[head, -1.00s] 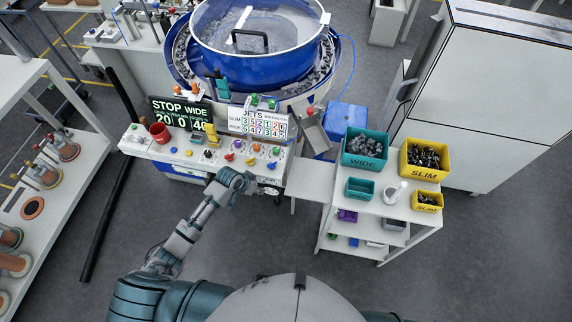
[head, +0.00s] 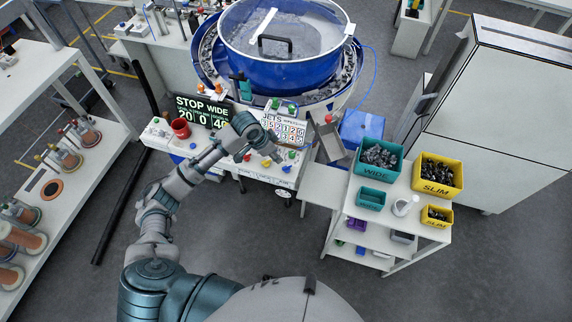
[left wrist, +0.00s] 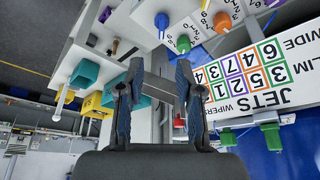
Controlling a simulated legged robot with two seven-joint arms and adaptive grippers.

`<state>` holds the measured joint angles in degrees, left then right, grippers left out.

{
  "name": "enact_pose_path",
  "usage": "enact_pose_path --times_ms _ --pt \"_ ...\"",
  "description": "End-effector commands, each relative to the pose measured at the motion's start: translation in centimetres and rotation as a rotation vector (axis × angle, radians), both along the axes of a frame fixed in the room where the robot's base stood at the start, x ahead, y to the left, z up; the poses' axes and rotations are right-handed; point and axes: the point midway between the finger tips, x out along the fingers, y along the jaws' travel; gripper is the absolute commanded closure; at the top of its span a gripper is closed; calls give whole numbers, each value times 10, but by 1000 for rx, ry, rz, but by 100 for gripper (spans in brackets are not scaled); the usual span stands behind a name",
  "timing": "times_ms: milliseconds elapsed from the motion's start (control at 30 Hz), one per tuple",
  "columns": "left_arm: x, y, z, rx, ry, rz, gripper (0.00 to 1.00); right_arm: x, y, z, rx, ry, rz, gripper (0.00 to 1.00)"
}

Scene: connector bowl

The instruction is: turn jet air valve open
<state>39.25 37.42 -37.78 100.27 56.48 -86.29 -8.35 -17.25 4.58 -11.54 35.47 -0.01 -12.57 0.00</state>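The control panel (head: 160,134) carries a row of coloured knobs, with the JETS sign (head: 287,127) behind its right half. No label marks which control is the jet air valve. My left gripper (head: 275,152) hangs over the right part of the panel, in front of the sign, covering some knobs. In the left wrist view its two fingers (left wrist: 158,72) are apart with nothing held between them. A blue knob (left wrist: 161,20), a green knob (left wrist: 183,43) and an orange knob (left wrist: 222,22) lie beyond the fingertips. Two green valves (left wrist: 270,135) stand at the sign's edge. My right gripper is out of view.
A blue bowl feeder (head: 285,60) stands behind the panel. A red cup (head: 181,128) and the STOP display (head: 203,112) are at the panel's left. A shelf cart (head: 405,228) with teal and yellow bins stands to the right. Floor in front is clear.

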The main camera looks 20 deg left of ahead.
Motion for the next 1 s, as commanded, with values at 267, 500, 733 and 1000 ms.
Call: enact_pose_path --times_ms 267,500,733,1000 --pt "16 -16 -64 -2 4 2 65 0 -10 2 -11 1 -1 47" --pt "27 -28 -100 -2 1 1 65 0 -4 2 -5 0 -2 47" --pt "30 -32 -110 0 -3 1 65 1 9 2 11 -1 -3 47" --pt "30 -31 -110 -1 -2 1 80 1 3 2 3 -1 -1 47"
